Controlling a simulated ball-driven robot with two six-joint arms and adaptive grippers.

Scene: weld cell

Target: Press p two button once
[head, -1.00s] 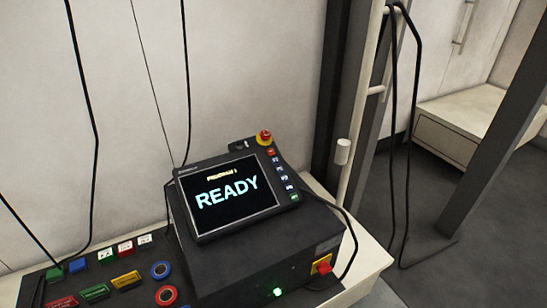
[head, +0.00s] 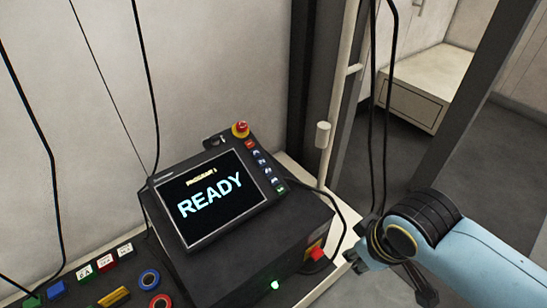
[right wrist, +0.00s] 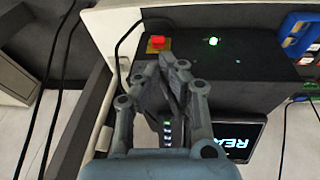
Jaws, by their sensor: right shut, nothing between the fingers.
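The control panel (head: 222,205) leans on a dark box, its screen reading READY. A column of small buttons (head: 265,168) runs down its right edge, red at the top, green at the bottom, with several pale-marked ones between. The P2 button is in view among these, but the labels are too small to read. My right gripper (head: 358,258) is right of the box, apart from the buttons. In the right wrist view its fingers (right wrist: 178,65) are together and empty, partly hiding the button column (right wrist: 167,132). My left gripper is not in view.
A red emergency stop (head: 240,129) tops the panel. A red switch on yellow (head: 315,253) and a lit green lamp (head: 274,285) are on the box front. A post and hanging cables stand behind my right arm.

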